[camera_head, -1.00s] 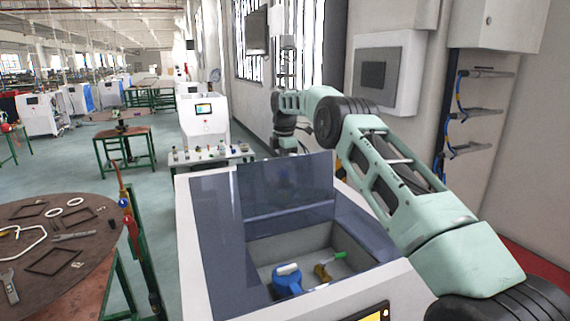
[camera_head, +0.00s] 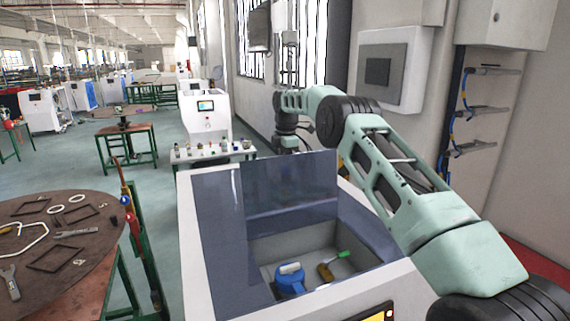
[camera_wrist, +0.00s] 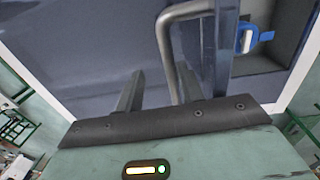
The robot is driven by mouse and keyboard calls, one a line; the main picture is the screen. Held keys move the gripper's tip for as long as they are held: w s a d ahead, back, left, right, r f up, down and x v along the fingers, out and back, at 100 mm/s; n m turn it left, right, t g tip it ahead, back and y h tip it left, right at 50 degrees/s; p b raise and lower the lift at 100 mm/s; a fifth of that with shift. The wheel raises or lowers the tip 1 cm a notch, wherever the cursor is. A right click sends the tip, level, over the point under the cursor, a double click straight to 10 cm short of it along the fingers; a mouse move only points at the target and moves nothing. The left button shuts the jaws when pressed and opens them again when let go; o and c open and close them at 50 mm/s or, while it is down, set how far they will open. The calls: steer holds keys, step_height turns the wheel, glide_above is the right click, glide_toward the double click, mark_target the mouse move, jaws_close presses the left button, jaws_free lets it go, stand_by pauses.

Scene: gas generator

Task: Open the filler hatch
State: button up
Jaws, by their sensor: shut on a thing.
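The filler hatch (camera_head: 290,190) is a dark translucent blue panel on top of the white-sided generator (camera_head: 212,245). It stands raised, close to upright, behind an uncovered recess. In the recess are a blue cap (camera_head: 290,280) with a white grip and a green-handled valve (camera_head: 330,266). In the wrist view a bent grey metal handle (camera_wrist: 170,45) runs between the fingers of my gripper (camera_wrist: 180,75), which is shut on it. The blue cap also shows there at the upper right (camera_wrist: 252,38). In the head view the gripper is largely hidden behind the hatch.
A round brown table (camera_head: 60,245) with tools stands at the left. A bench (camera_head: 213,152) with small parts and a white machine (camera_head: 206,118) are behind the generator. A wall with a grey-white box (camera_head: 390,70) lies at the right. Open floor shows between the tables.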

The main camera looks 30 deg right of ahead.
steer(key=shift+r, duration=0.2)
step_height(320, 180, up, 7)
steer(key=shift+s, duration=0.25)
stand_by(0.5)
steer(key=shift+a+r, duration=0.1)
